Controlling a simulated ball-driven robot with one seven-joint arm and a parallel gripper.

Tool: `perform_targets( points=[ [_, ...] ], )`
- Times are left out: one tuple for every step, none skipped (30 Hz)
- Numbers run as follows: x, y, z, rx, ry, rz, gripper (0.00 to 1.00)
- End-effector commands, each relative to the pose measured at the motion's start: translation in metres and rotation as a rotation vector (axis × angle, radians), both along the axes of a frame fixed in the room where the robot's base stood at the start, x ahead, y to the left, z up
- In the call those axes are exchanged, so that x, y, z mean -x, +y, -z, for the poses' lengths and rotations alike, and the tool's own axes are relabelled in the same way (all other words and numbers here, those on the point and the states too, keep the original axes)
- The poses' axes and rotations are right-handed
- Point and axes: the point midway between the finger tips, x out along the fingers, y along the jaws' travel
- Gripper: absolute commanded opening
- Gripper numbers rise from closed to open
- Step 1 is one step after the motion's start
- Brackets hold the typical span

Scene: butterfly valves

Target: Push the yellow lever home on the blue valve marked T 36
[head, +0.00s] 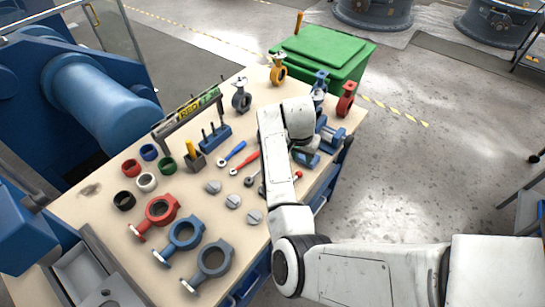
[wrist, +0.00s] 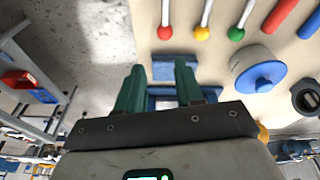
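A blue valve (head: 319,88) stands upright at the far right of the bench, partly behind my arm. A second blue valve body (head: 186,233) lies near the front left. The marking T 36 is not readable on either. A yellow upright piece (head: 190,149) stands in a grey block; I cannot tell whether it is the lever. In the wrist view, a rod with a yellow round end (wrist: 202,33) lies on the bench. My gripper (wrist: 158,78) has its two green fingers apart, with nothing visibly held between them. A blue fixture (wrist: 175,68) lies beyond and partly behind the fingers.
Grey (head: 241,97), yellow (head: 278,70) and red (head: 346,99) valves stand along the far side. A green bin (head: 322,50) stands behind the bench (head: 85,205). Tools and coloured rings lie across the bench. Open floor (head: 415,160) is to the right.

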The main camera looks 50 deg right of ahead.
Motion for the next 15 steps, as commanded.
perform_targets(
  points=[
    [-0.016,0.011,-0.001,-0.048,-0.011,0.044,0.36],
    [-0.022,0.017,0.001,-0.070,-0.013,0.069,0.36],
    [-0.031,0.026,0.002,-0.099,-0.016,0.097,0.36],
    [-0.036,0.032,0.003,-0.119,-0.016,0.115,0.36],
    [-0.041,0.038,0.004,-0.138,-0.017,0.132,0.36],
    [-0.047,0.045,0.006,-0.160,-0.016,0.148,0.36],
    [-0.052,0.051,0.006,-0.175,-0.016,0.157,0.36],
    [-0.055,0.055,0.007,-0.187,-0.016,0.166,0.36],
    [-0.059,0.060,0.007,-0.200,-0.015,0.174,0.36],
    [-0.061,0.063,0.008,-0.208,-0.015,0.179,0.36],
    [-0.063,0.065,0.008,-0.213,-0.016,0.183,0.36],
    [-0.064,0.068,0.009,-0.219,-0.016,0.187,0.36],
    [-0.065,0.068,0.010,-0.221,-0.014,0.188,0.36],
    [-0.065,0.069,0.011,-0.222,-0.014,0.189,0.36],
    [-0.065,0.069,0.012,-0.222,-0.014,0.190,0.36]
  ],
)
